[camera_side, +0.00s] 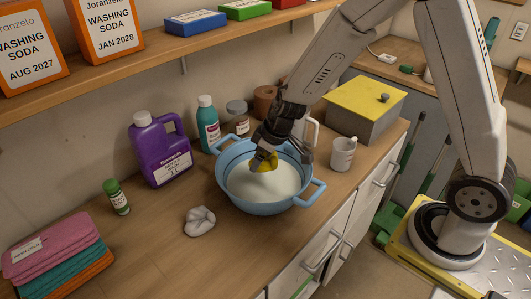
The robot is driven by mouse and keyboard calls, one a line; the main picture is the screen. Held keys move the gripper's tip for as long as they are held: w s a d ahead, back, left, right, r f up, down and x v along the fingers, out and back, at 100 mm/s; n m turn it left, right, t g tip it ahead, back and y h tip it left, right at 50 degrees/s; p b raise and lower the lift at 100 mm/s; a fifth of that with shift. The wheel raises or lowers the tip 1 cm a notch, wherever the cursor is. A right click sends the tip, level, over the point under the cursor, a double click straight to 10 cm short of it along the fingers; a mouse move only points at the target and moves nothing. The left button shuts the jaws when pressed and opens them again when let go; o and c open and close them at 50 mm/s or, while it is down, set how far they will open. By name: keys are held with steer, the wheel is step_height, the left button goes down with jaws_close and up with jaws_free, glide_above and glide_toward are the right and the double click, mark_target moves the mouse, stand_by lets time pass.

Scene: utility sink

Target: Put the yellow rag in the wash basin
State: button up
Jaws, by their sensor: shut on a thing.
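The wash basin (268,207) is a light blue tub with two handles, standing on the wooden counter and holding a whitish liquid. My gripper (264,158) is over the basin, pointing down, shut on the yellow rag (263,164). The rag is a small bunched yellow piece, partly hidden by the fingers. It is within the basin's outline; I cannot tell whether it touches the liquid.
A white crumpled cloth (200,221) lies left of the basin. A purple jug (160,152), a teal bottle (208,126) and a jar (238,117) stand behind. A white mug (343,154) and a yellow-lidded box (364,108) are right. Folded towels (55,250) lie front left.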

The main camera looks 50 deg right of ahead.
steer(key=shift+f, duration=1.2)
steer(key=o, duration=0.9)
steer(key=shift+r, duration=3.5)
steer(key=shift+a+r, duration=0.1)
